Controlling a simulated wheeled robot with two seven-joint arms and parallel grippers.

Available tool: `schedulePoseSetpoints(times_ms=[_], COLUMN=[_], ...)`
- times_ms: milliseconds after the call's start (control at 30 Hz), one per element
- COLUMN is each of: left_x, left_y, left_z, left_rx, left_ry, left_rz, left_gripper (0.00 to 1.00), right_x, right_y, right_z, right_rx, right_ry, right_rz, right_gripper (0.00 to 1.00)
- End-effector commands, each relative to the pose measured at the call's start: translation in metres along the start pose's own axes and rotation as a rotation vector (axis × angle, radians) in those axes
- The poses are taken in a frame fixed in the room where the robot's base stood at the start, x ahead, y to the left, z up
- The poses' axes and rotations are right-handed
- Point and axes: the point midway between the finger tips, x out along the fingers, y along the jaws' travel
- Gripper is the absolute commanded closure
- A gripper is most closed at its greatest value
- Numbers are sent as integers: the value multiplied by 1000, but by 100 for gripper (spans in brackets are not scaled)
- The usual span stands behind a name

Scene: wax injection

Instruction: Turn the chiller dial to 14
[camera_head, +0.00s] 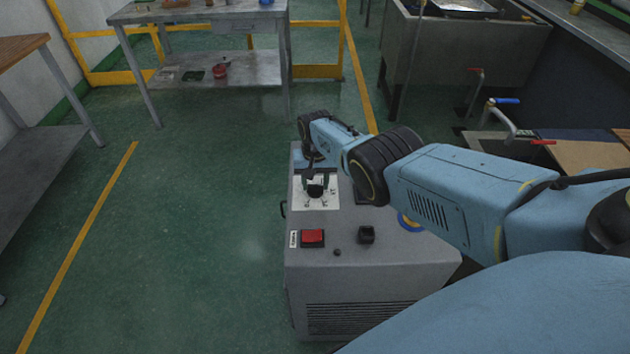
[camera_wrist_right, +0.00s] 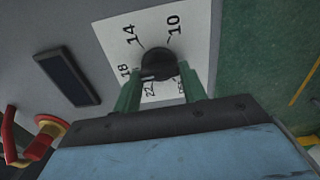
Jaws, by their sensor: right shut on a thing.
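The chiller (camera_head: 365,260) is a grey box in the middle of the head view. Its black dial (camera_head: 315,191) sits on a white plate (camera_head: 327,200) on top. In the right wrist view the dial (camera_wrist_right: 158,66) is round, with 10, 14, 18 and 22 printed around it. A small light mark shows on its lower left side; which number it points to I cannot tell for sure. My right gripper (camera_wrist_right: 160,82) has its two green fingers on either side of the dial, shut on it. In the head view my right gripper (camera_head: 317,176) is partly hidden. My left gripper is not in view.
A red switch (camera_head: 312,237) and a black knob-like part (camera_head: 366,234) are on the chiller's near top. A dark display (camera_wrist_right: 66,76) lies beside the plate. A red and yellow part (camera_wrist_right: 42,135) shows at lower left. Open green floor (camera_head: 190,230) lies left.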

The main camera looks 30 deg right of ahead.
Motion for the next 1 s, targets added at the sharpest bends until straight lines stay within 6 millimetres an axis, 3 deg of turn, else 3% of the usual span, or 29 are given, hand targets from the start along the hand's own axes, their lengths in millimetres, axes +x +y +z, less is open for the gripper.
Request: schedulePoseSetpoints(times_ms=[1000], left_x=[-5], left_y=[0], left_z=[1], left_rx=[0], left_ry=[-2], left_rz=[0], left_gripper=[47], right_x=[1], right_y=[2], right_z=[2], right_rx=[912], right_ry=[-3], right_rz=[2], right_gripper=[81])
